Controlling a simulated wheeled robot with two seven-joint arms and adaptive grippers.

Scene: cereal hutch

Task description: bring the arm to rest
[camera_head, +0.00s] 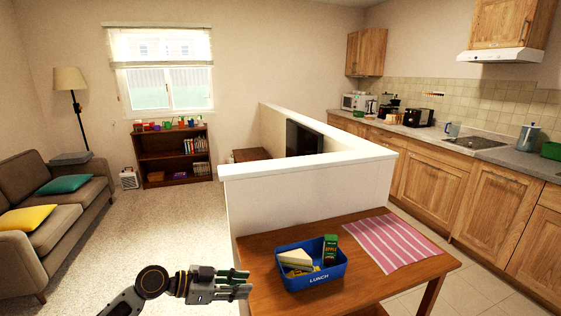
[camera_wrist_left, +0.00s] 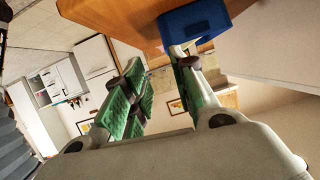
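My left gripper (camera_head: 243,284) is at the left edge of the wooden table, beside the blue lunch box and apart from it. Its fingers point right in the head view. In the left wrist view the green-padded fingers (camera_wrist_left: 162,68) stand apart with nothing between them. My left arm (camera_head: 125,301) comes in from the lower left. My right gripper is in neither view.
The blue lunch box (camera_head: 317,278) holds a sandwich (camera_head: 295,258), a green juice box (camera_head: 330,248) and something yellow. It stands on the wooden table (camera_head: 375,283) near a pink striped mat (camera_head: 381,241). A white half wall (camera_head: 310,190) rises behind. Open carpet lies left.

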